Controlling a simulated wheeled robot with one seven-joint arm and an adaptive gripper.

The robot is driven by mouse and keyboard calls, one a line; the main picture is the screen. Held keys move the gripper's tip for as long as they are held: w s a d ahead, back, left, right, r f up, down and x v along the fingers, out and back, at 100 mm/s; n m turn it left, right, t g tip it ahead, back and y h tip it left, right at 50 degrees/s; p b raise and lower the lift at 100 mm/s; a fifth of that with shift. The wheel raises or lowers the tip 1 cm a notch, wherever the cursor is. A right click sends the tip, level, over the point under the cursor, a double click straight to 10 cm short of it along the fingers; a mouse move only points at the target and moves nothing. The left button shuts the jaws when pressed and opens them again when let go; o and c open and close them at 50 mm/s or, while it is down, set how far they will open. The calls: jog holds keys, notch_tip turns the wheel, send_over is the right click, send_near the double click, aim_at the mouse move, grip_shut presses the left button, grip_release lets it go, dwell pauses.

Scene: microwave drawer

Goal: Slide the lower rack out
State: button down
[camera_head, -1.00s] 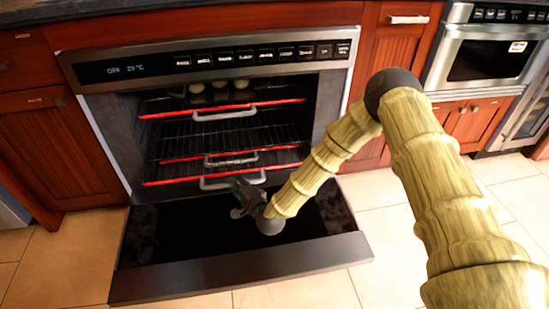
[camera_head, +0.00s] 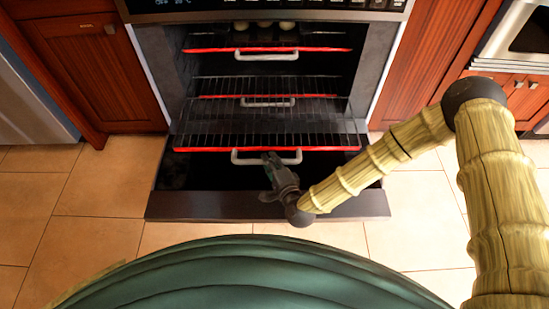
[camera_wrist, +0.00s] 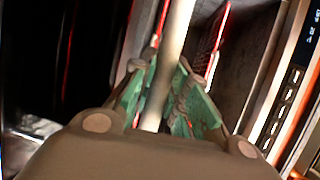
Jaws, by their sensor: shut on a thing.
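The lower rack (camera_head: 255,128) is a dark wire rack with a red front bar and a pale curved handle (camera_head: 243,158). It stands out from the oven cavity, above the open oven door. My gripper (camera_head: 270,160) is at the right part of this handle. In the wrist view, the green fingers (camera_wrist: 165,95) are closed on either side of the pale handle bar (camera_wrist: 176,35). The gripper hides a short part of the handle.
The open oven door (camera_head: 215,207) lies flat below the rack. Two more racks with red bars and handles sit higher, the middle one (camera_head: 268,103) and the upper one (camera_head: 266,54). Pale round items (camera_head: 286,24) rest at the top. Tiled floor (camera_head: 100,210) is clear at left.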

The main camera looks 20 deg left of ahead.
jog(key=c, duration=1.4)
grip_release()
jog(key=shift+o, duration=0.2)
jog(key=v, duration=1.2)
